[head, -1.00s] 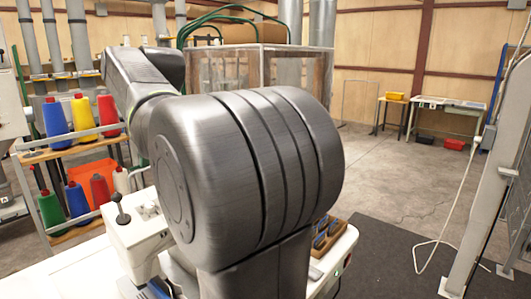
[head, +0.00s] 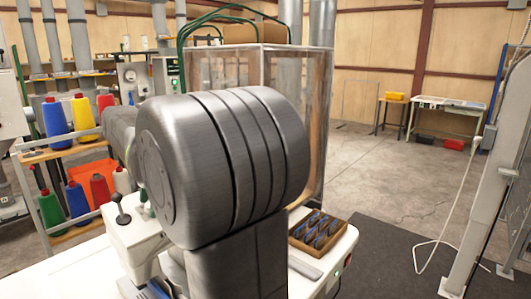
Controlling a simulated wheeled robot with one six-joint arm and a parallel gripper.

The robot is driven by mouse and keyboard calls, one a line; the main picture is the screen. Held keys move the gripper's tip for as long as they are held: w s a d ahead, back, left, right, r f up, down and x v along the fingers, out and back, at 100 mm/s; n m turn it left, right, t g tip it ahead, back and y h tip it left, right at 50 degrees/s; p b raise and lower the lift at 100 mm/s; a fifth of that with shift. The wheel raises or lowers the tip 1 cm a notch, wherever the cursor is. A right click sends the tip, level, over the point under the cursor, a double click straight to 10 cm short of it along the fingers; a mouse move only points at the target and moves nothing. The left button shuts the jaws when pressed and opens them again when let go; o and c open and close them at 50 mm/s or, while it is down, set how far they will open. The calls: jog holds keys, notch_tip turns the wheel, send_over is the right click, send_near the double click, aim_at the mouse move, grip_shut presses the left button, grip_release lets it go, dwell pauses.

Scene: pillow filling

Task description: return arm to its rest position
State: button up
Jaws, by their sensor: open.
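My arm fills the middle of the head view as large brushed-metal links, with a thick ribbed joint in front. A further link reaches back to the left behind that joint, low against the thread rack. My gripper is not in view, and the joint hides whatever is behind it.
A white work surface (head: 75,270) lies below my arm, with a wooden tray (head: 318,238) of blue items at its right. A rack of thread cones (head: 82,112) stands left. A clear-walled cabinet (head: 318,125) stands behind. A grey post (head: 490,190) stands right; open floor (head: 400,180) lies between.

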jog(key=m+b, duration=0.1)
jog(key=m, duration=0.4)
jog(key=m+b, duration=0.1)
jog(key=m, duration=0.4)
jog(key=shift+t+y+b, duration=0.3)
jog(key=shift+t+b, duration=0.05)
jog(key=shift+t, duration=0.05)
jog(key=m+b, duration=0.1)
jog(key=m, duration=0.2)
jog(key=shift+d+f+m+b, duration=0.1)
jog(key=shift+m+b, duration=0.2)
jog(key=shift+m, duration=0.1)
jog(key=m+b, duration=0.2)
jog(key=m, duration=0.1)
jog(key=shift+m, duration=0.3)
jog(key=shift+s+m+t+b, duration=0.1)
jog(key=shift+m+t+b, duration=0.35)
jog(key=shift+m, duration=0.65)
jog(key=shift+r, duration=0.2)
